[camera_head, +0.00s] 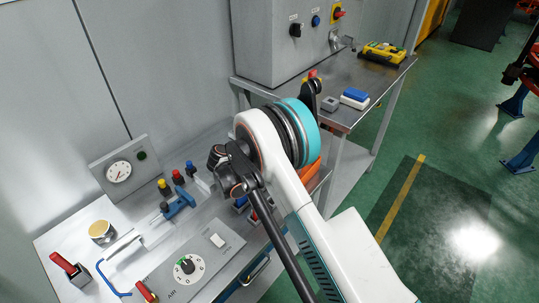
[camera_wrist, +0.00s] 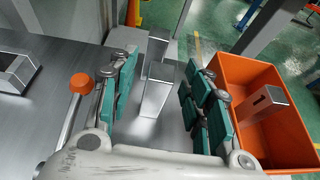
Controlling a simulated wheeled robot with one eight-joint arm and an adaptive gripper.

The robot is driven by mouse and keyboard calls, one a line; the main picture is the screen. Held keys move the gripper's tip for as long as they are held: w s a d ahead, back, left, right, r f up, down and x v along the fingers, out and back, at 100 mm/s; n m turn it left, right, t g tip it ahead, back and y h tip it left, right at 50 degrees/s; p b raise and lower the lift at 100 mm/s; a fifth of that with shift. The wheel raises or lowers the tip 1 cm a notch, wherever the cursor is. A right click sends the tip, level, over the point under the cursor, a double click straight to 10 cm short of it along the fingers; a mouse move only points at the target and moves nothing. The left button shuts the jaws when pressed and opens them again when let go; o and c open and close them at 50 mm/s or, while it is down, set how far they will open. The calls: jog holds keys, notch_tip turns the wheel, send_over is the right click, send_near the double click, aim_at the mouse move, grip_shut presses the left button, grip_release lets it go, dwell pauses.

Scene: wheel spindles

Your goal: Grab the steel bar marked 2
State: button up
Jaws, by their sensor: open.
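In the wrist view, my gripper (camera_wrist: 163,78) is open, with green pads on both sides. A steel bar (camera_wrist: 157,92) stands upright between the pads, with visible gaps to both sides. Another grey metal piece (camera_wrist: 157,48) shows just behind it. I cannot read a number on the bar between the pads. A second steel bar (camera_wrist: 262,101) stands in an orange bin (camera_wrist: 225,68) to the right; it bears a dark mark that looks like a 1. In the head view, my arm hides the gripper and the bars.
An orange knob (camera_wrist: 81,83) on a metal rod is close to the left finger. A square metal part (camera_wrist: 16,70) lies at the far left. In the head view, a gauge panel (camera_head: 121,170) and a dial panel (camera_head: 188,266) are on the bench.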

jog(key=shift+w+d+f, duration=0.2)
jog(key=shift+w, duration=0.05)
jog(key=shift+r, duration=0.1)
grip_shut()
